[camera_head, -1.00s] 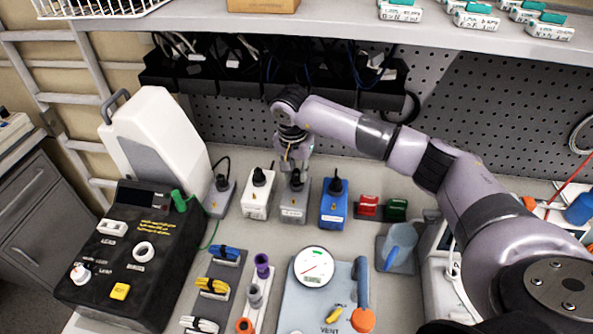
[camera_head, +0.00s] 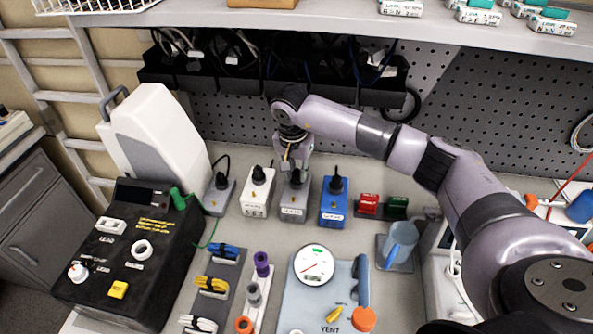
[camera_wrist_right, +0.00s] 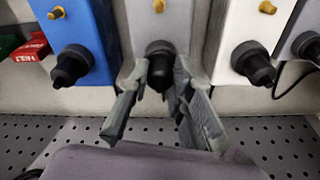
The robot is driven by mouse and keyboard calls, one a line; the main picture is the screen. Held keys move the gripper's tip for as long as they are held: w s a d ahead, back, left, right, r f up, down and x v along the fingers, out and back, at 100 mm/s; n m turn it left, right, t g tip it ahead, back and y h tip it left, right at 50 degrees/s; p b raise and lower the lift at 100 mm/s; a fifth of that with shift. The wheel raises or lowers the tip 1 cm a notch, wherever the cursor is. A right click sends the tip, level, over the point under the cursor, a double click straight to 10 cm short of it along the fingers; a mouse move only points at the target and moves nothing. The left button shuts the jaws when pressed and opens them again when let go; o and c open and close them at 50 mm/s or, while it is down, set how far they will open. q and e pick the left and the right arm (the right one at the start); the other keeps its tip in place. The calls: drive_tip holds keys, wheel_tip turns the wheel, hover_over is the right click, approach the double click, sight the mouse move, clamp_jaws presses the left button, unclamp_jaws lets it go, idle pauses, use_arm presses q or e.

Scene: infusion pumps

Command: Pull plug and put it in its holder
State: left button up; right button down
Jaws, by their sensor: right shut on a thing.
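My right gripper (camera_head: 294,167) comes down over the grey pump box (camera_head: 294,211), which stands between a white box (camera_head: 256,204) and a blue box (camera_head: 334,212). In the right wrist view, its two fingers (camera_wrist_right: 158,100) are on either side of the black plug (camera_wrist_right: 160,62) on the grey box, and it is shut on that plug. The neighbouring boxes carry similar black plugs. Which thing is the plug's holder is not clear. My left gripper is not in view.
Black cable trays (camera_head: 270,78) hang under the shelf behind the boxes. A grey device with a cord (camera_head: 219,198) stands left.

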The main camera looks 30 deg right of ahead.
drive_tip(key=shift+f, duration=0.15)
drive_tip(key=c, duration=1.3)
unclamp_jaws()
drive_tip(key=shift+c, duration=0.2)
drive_tip(key=shift+o, duration=0.2)
drive_tip(key=o, duration=0.4)
drive_tip(key=shift+o, duration=0.2)
drive_tip(key=shift+r+p, duration=1.65)
drive_tip(key=shift+r, duration=1.9)
